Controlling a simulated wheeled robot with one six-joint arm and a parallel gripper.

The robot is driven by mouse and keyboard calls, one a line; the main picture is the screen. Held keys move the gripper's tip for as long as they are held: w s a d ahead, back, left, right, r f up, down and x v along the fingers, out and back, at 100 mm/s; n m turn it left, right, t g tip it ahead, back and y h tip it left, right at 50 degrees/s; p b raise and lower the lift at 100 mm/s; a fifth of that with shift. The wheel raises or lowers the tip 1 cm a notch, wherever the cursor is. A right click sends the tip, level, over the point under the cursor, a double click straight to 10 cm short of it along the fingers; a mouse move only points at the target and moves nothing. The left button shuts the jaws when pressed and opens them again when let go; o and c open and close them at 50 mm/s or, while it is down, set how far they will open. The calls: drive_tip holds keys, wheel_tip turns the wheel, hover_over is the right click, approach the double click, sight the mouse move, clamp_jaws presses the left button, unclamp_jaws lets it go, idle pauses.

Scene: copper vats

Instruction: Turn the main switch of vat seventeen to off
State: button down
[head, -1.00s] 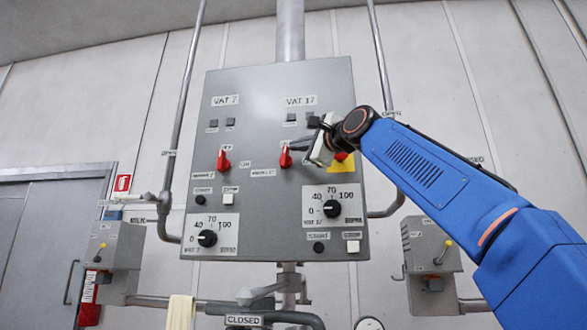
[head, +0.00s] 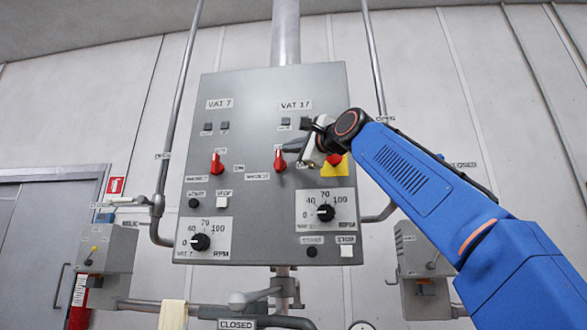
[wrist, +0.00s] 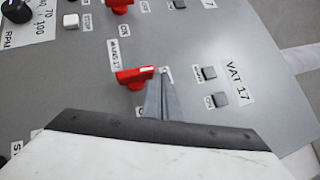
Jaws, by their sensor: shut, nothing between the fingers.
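The vat 17 main switch (head: 280,160) is a red knob under the VAT 17 label (head: 295,105) on a grey panel; its handle points up in the head view. It also shows in the wrist view (wrist: 135,77), beside the MAINS 17 label (wrist: 113,52). My gripper (head: 292,146) is shut and empty, its fingertips just upper right of the knob. In the wrist view the grey fingertips (wrist: 163,98) sit close against the knob's handle end; I cannot tell whether they touch.
A similar red switch (head: 217,164) for vat 7 sits to the left. A red button on a yellow plate (head: 334,167) is partly behind my wrist. Black speed dials (head: 325,213) and (head: 200,242) sit lower. Pipes (head: 178,110) flank the panel (head: 270,85).

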drive_tip(key=shift+s+d, duration=0.1)
drive_tip(key=v, duration=1.7)
drive_tip(key=s+d+f+n+g+h, duration=0.1)
drive_tip(key=d+f+n+g+h, duration=0.2)
drive_tip(key=f, duration=1.1)
drive_tip(key=d+f+n+h, duration=0.1)
drive_tip(key=d+f+h, duration=0.3)
drive_tip(key=f, duration=1)
drive_tip(key=s+d+f+n+g+h, duration=0.15)
drive_tip(key=d+f, duration=0.35)
drive_tip(key=f, duration=0.9)
drive_tip(key=s+d+f+n+g+h, duration=0.1)
drive_tip(key=s+d+f, duration=0.3)
drive_tip(key=f, duration=0.9)
drive_tip(key=s+d+f+n+g+h, duration=0.2)
drive_tip(key=s+d+f+n+g, duration=0.1)
drive_tip(key=s+f, duration=0.6)
drive_tip(key=s+d+f+n+g+h, duration=0.2)
drive_tip(key=s+d+f, duration=0.4)
drive_tip(key=f, duration=1.1)
drive_tip(key=shift+s+n, duration=0.35)
drive_tip(key=shift+n, duration=0.3)
drive_tip(key=shift+d+f+g, duration=0.1)
drive_tip(key=shift+d+g, duration=0.15)
